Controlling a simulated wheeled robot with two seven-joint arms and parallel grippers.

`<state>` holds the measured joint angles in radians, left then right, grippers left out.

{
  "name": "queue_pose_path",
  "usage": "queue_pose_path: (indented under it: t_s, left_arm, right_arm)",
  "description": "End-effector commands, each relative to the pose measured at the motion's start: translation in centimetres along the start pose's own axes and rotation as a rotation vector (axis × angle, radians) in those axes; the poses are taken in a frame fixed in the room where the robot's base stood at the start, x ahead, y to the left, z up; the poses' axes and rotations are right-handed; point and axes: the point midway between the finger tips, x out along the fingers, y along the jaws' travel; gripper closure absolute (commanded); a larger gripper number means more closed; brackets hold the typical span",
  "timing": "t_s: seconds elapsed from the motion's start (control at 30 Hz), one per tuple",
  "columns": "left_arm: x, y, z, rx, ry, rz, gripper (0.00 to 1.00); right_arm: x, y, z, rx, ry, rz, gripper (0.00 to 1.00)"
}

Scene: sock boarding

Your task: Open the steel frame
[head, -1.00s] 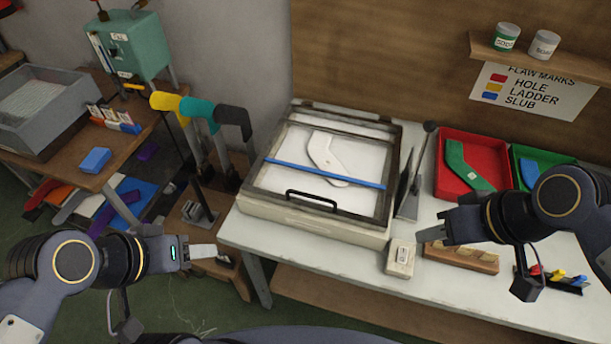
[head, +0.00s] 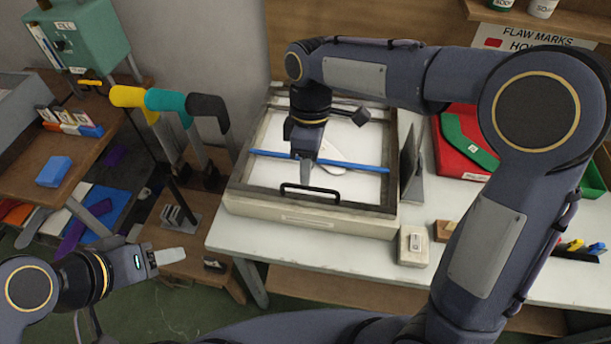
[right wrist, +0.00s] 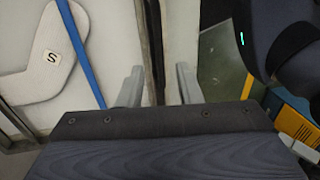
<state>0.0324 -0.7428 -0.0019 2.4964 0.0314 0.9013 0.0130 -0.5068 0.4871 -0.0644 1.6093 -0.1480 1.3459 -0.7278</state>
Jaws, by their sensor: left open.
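The steel frame (head: 360,208) lies closed and flat over a cream box (head: 300,219) on the white table. It has a black handle (head: 325,191) along its front rail and a blue bar (head: 360,166) across it. My right gripper (head: 306,178) hangs over the front of the frame, just behind or above the handle. In the right wrist view its two fingers (right wrist: 158,84) are apart, with a dark rail between them; contact cannot be told. My left gripper (head: 170,256) is open and empty, off the table at lower left.
A white sock-shaped form marked S (right wrist: 52,55) lies under the blue bar. A grey upright plate (head: 411,165) and a red tray (head: 462,162) stand to the right. A small cream block (head: 413,246) is near the table's front edge. Coloured forms (head: 165,100) stand at the left.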

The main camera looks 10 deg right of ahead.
Motion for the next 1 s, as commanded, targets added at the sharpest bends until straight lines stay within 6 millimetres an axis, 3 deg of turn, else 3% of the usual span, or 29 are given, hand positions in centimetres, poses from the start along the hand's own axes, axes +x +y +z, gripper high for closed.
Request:
queue_pose_path:
  t_s: [0.2, 0.57, 0.8, 1.0]
  left_arm:
    - [0.1, 0.0, 0.0, 0.0, 0.0, 0.0, 0.47]
    - [0.1, 0.0, 0.1, 0.0, 0.0, 0.0, 0.47]
    - [0.1, -0.1, 0.0, 0.0, 0.0, 0.0, 0.47]
    - [0.1, 0.0, 0.1, 0.0, 0.0, 0.0, 0.47]
  right_arm:
    - [2.9, 0.0, 0.0, 0.001, -0.001, -0.002, 0.68]
    - [3.5, 0.0, 0.0, 0.002, 0.001, 0.0, 0.68]
    - [3.5, 0.0, 0.0, 0.002, 0.001, 0.0, 0.98]
    - [3.5, 0.0, 0.0, 0.002, 0.001, 0.0, 1.0]
